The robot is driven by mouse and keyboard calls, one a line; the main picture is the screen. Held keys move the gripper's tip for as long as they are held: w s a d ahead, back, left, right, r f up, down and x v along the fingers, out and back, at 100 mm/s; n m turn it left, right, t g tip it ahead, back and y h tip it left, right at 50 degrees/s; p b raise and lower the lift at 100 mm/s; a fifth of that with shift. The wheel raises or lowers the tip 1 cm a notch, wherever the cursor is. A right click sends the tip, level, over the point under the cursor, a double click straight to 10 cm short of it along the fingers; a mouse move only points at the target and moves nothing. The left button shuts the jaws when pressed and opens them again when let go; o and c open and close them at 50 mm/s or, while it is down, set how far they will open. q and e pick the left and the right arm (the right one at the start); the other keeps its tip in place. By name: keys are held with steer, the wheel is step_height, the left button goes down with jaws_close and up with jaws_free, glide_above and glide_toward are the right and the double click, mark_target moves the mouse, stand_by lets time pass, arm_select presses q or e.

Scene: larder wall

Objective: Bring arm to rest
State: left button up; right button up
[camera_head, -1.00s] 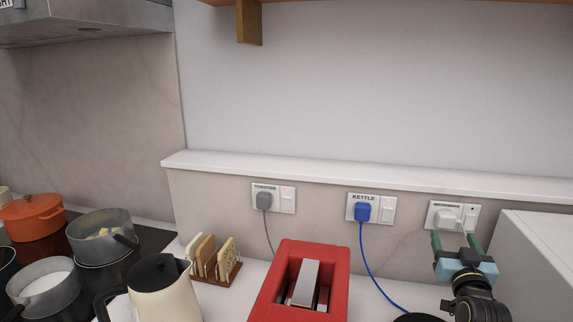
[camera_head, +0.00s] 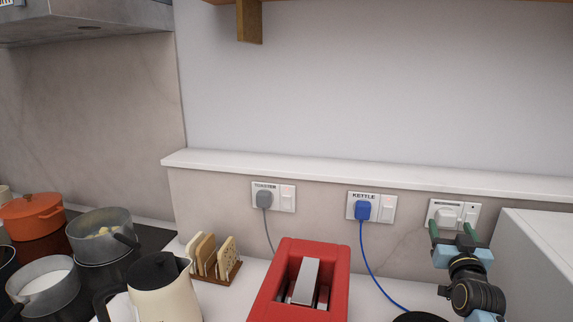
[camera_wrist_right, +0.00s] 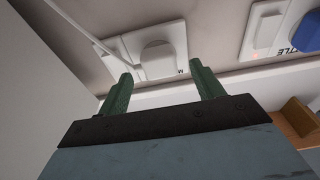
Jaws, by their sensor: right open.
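My right gripper (camera_head: 452,231) is open, with two green fingers. In the head view it is just below and in front of the rightmost wall socket (camera_head: 472,212), which holds a white plug (camera_head: 445,215). In the right wrist view the gripper (camera_wrist_right: 160,85) has nothing between its fingers, and the white plug (camera_wrist_right: 158,58) sits in the socket beyond the fingertips, apart from them. The fingers hide part of the socket's lower edge in the head view. My left gripper is not in view.
A white box-like appliance (camera_head: 540,255) stands close to the right of my arm. A red toaster (camera_head: 338,270), cream kettle (camera_head: 165,295) and toast rack (camera_head: 230,268) are on the counter. The kettle socket (camera_head: 383,208) has a blue plug (camera_head: 362,210). A ledge (camera_head: 350,178) runs above.

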steer(key=shift+s+a+r+p, duration=0.1)
steer(key=shift+s+p, duration=0.2)
steer(key=shift+s, duration=0.1)
steer(key=shift+s+a+r+p, duration=0.1)
steer(key=shift+s+p, duration=0.15)
steer(key=shift+s, duration=0.45)
steer(key=shift+f, duration=0.1)
steer(key=shift+f, duration=0.1)
